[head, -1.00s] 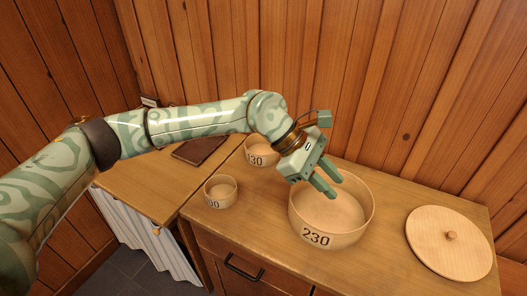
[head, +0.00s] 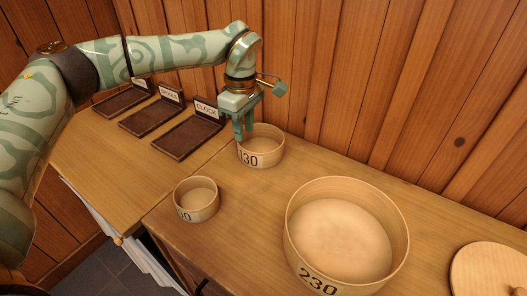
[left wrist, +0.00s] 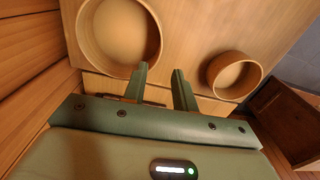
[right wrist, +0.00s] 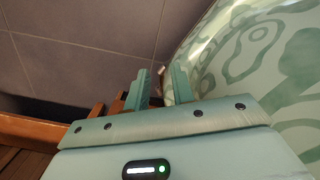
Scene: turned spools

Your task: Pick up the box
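Three round open wooden boxes stand on the cabinet top. The largest, marked 230 (head: 302,268), is at the front right. The box marked 130 (head: 270,158) is at the back by the wall. The smallest box (head: 198,212), its number partly cut off, is at the left. My left gripper (head: 243,132) points down at the left rim of the 130 box, open with nothing held. In the left wrist view its fingers (left wrist: 162,84) are apart beside the larger box there (left wrist: 85,38); contact is unclear. In the right wrist view, my right gripper (right wrist: 158,82) is open and empty.
A round wooden lid with a knob (head: 480,272) lies at the right edge. Several dark trays with label cards, one reading CLOCK (head: 186,138), lie on the left counter. A plank wall (head: 330,80) closes off the back. Bare wood lies between the boxes.

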